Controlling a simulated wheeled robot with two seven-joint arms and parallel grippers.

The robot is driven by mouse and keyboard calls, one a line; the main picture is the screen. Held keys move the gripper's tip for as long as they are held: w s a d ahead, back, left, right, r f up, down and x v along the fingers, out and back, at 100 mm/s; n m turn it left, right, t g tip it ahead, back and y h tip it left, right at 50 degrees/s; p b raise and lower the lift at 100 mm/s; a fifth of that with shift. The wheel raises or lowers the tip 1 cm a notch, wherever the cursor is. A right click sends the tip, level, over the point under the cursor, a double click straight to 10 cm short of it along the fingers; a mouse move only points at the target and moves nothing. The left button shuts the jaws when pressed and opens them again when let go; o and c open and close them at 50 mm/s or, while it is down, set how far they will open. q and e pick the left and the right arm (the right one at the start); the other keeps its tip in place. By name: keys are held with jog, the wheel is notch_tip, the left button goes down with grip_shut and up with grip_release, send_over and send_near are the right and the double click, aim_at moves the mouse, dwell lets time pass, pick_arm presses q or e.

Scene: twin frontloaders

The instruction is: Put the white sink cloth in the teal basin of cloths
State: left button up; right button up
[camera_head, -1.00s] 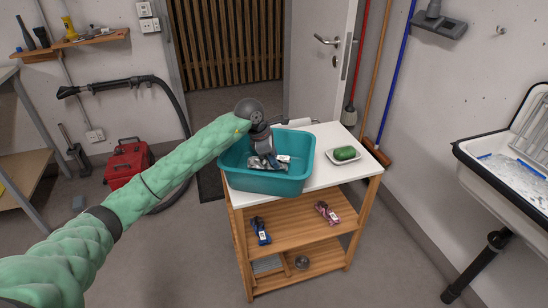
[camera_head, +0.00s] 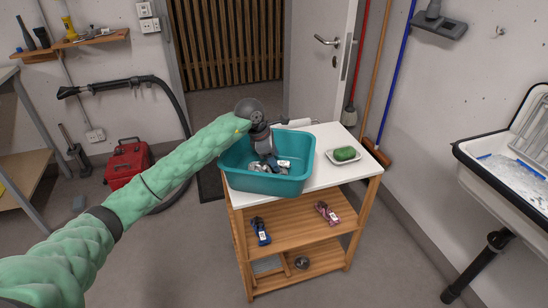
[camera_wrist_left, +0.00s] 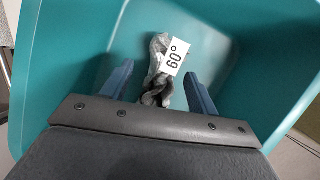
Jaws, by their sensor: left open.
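The teal basin (camera_head: 262,182) stands on the white top of a wooden trolley in the head view. Its wall fills much of the left wrist view (camera_wrist_left: 70,60). My left gripper (camera_head: 268,160) reaches down into the basin, with its fingers (camera_wrist_left: 158,88) apart. A crumpled grey-white cloth with a white tag reading 60° (camera_wrist_left: 165,68) lies in the basin, ahead of and between the fingers. In the head view cloth (camera_head: 284,165) shows beside the gripper, partly hidden by it and the basin wall. I cannot tell how many cloths lie there. My right gripper is not in view.
A green soap on a white dish (camera_head: 344,155) stands on the trolley top (camera_head: 335,138) right of the basin. Blue (camera_head: 261,231) and pink (camera_head: 327,213) tagged items lie on the middle shelf. A sink (camera_head: 515,170) is at the far right.

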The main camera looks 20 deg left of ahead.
aim_at(261, 164)
pick_arm(q)
jog(key=shift+r+p, duration=0.35)
jog(key=shift+r, duration=0.2)
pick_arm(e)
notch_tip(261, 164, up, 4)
pick_arm(q)
jog(key=b+v, duration=0.1)
jog(key=v, duration=1)
jog(key=shift+r+b, duration=0.35)
jog(key=shift+b, duration=0.05)
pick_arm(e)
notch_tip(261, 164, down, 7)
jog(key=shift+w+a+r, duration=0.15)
pick_arm(q)
jog(key=shift+s+a, duration=0.1)
jog(key=shift+a, duration=0.05)
